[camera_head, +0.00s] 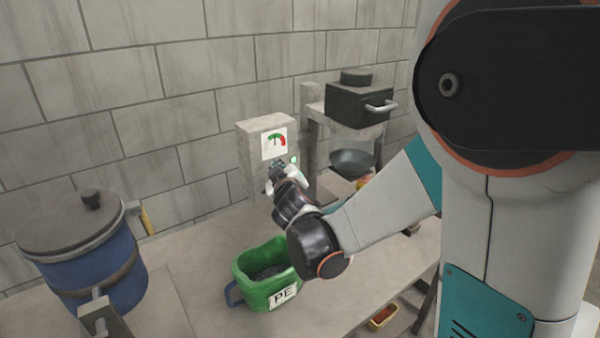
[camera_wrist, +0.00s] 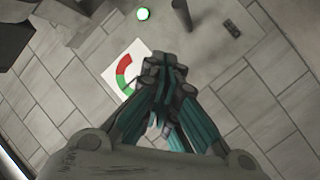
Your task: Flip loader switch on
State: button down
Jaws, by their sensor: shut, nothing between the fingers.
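The grey box with a red and green gauge (camera_head: 274,143) stands against the wall in the head view. The gauge also shows in the wrist view (camera_wrist: 124,72), left of my fingers. My gripper (camera_head: 283,166) is in front of the box just below the gauge. In the wrist view my gripper (camera_wrist: 165,66) has its fingers together with nothing between them. I cannot tell whether the fingertips touch the box.
A green bin marked PE (camera_head: 284,295) stands on the bench below my arm. A blue lidded drum (camera_head: 112,277) is at the left. A black hopper (camera_head: 358,106) and a dark bowl (camera_head: 350,161) are right of the box. Bench space left of the box is clear.

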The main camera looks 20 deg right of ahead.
jog(key=s+d+r+p, duration=0.1)
jog(key=s+d, duration=0.4)
jog(key=s, duration=0.3)
jog(key=shift+r+p, duration=0.3)
jog(key=shift+d, duration=0.1)
